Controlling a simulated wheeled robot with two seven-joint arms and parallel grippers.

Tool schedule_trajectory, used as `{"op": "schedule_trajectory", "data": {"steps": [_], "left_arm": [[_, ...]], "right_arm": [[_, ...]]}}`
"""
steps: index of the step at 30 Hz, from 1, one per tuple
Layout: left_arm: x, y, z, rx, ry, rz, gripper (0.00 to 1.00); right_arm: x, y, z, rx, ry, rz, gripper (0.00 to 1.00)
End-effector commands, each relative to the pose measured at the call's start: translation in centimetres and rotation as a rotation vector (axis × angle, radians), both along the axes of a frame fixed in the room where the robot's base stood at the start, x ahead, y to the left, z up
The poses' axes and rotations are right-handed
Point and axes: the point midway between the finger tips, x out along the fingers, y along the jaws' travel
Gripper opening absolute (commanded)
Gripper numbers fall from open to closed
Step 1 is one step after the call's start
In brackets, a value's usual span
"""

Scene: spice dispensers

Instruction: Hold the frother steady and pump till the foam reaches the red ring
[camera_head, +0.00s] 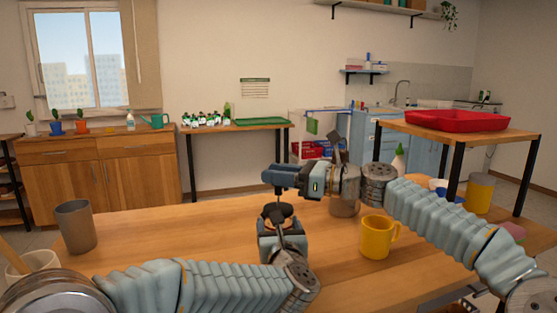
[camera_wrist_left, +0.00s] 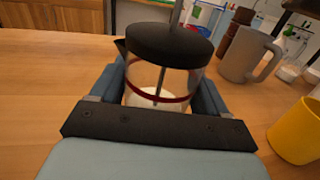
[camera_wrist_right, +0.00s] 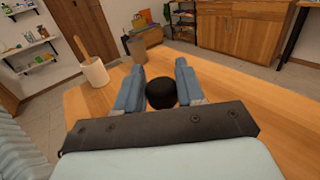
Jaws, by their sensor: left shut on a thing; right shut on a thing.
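The frother is a clear glass jug with a black lid (camera_wrist_left: 165,45), a red ring (camera_wrist_left: 160,96) and a thin rod (camera_wrist_left: 176,14) rising from the lid. White liquid or foam (camera_wrist_left: 148,101) shows low inside, around or below the ring's front; its exact level is hard to tell. My left gripper (camera_head: 280,236) is shut around the jug body, which stands upright. My right gripper (camera_head: 281,176) is above the lid, shut on the black plunger knob (camera_wrist_right: 161,93), which the fingers hide in the head view. The lid also shows there (camera_head: 277,211).
A yellow mug (camera_head: 376,237) stands close on the right, with a grey mug (camera_head: 345,207) partly hidden behind my right arm. A grey cup (camera_head: 75,227) and a white pot with a wooden handle (camera_head: 33,265) stand at the left. The left-middle tabletop (camera_head: 170,230) is clear.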

Motion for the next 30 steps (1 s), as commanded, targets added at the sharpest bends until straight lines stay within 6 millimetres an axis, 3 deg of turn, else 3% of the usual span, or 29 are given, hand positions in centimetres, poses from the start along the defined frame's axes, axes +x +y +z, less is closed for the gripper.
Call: {"op": "schedule_trajectory", "data": {"steps": [4, 14, 15, 19, 30], "left_arm": [[0.0, 0.0, 0.0, -0.001, -0.001, 0.000, 0.33], [0.0, 0.0, 0.1, -0.001, -0.002, 0.000, 0.33], [0.0, 0.0, 0.1, -0.001, -0.002, 0.000, 0.33], [0.0, 0.0, 0.1, -0.001, -0.002, 0.000, 0.33], [0.0, 0.0, 0.0, 0.000, -0.001, 0.000, 0.33]], "right_arm": [[0.0, -0.1, -2.7, -0.002, 0.005, 0.000, 0.00], [0.0, 0.0, -3.5, -0.004, 0.004, 0.001, 0.00], [0.0, 0.0, -3.5, -0.004, 0.006, 0.001, 0.39], [0.0, 0.0, -3.5, -0.003, 0.005, 0.001, 0.59], [-0.1, -0.7, -3.2, -0.002, 0.003, -0.003, 0.59]]}}
